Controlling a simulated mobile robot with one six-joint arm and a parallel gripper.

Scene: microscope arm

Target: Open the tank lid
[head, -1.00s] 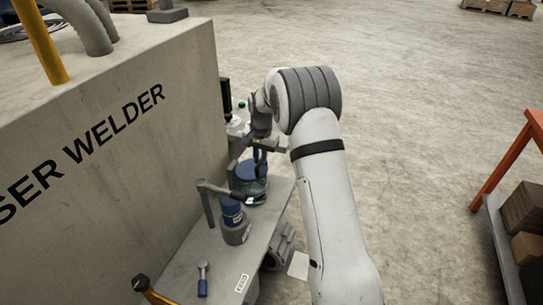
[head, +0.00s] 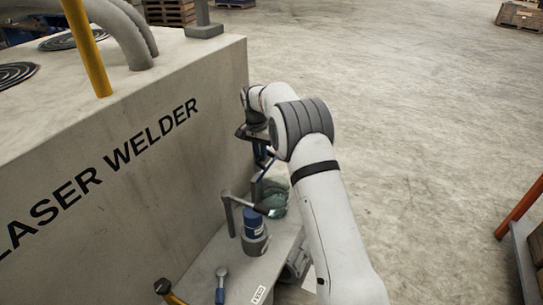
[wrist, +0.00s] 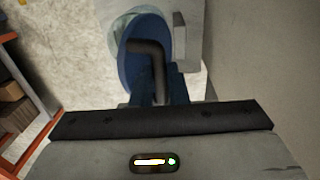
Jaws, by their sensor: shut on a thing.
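The tank (head: 276,202) is a round, teal, glassy vessel on the narrow grey bench beside the laser welder. Its blue lid (head: 257,188) stands steeply tilted, nearly edge-on, at the tank's left side, and part of the teal interior shows. My gripper (head: 264,154) is above the tank, shut on the lid's handle. In the wrist view the lid (wrist: 134,72) is a blue disc with a dark bent handle (wrist: 150,50) running down to my gripper (wrist: 158,88). A bit of the teal tank (wrist: 118,26) shows past the lid. My arm partly hides the tank's right side.
A blue canister (head: 253,222) with a grey bent lever stands in a grey holder close in front of the tank. The welder's wall (head: 190,160) bounds the left. Open floor (head: 410,110) lies right, with an orange rack (head: 520,208).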

